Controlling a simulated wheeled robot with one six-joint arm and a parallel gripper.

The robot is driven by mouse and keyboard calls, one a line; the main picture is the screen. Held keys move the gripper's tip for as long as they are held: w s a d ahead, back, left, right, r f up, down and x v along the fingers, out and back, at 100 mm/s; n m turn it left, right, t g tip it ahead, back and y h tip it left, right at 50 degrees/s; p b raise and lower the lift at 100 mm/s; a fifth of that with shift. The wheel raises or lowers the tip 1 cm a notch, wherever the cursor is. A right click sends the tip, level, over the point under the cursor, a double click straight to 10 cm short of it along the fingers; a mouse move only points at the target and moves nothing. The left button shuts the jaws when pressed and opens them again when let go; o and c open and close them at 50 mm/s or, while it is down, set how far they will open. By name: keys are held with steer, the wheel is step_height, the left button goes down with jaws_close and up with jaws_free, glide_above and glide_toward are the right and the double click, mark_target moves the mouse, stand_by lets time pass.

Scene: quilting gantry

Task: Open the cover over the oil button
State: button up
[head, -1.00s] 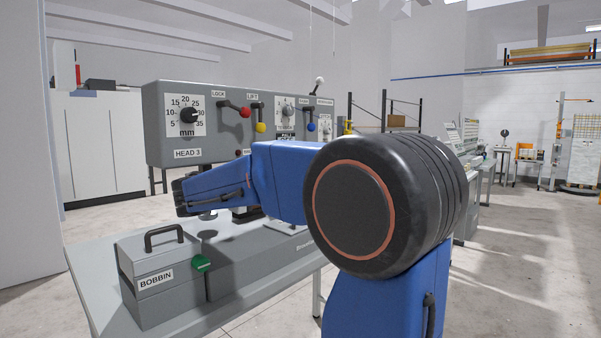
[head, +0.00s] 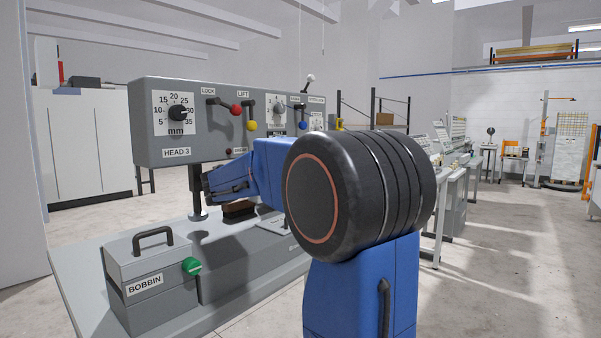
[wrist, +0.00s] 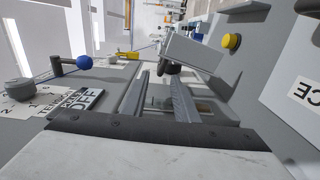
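The cover over the oil button cannot be picked out for certain. In the wrist view a grey box-like part (wrist: 205,52) with a dark rounded handle or knob lies just beyond the fingertips. A yellow button (wrist: 231,41) shows to its right on a grey surface. No oil label can be read. My gripper (wrist: 160,77) shows as two grey fingers, apart, with nothing visibly held between them. Whether a finger touches the grey part cannot be told. In the head view my gripper is hidden behind my blue arm, which also covers the panel's lower right.
The HEAD 3 panel (head: 150,140) carries a dial and red, yellow and blue levers. A BOBBIN box (head: 150,270) with a green button (head: 191,266) stands at front left.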

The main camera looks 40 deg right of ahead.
steer(key=d, duration=0.6)
steer(key=shift+w+d, duration=0.25)
steer(key=shift+d, duration=0.05)
jaws_close()
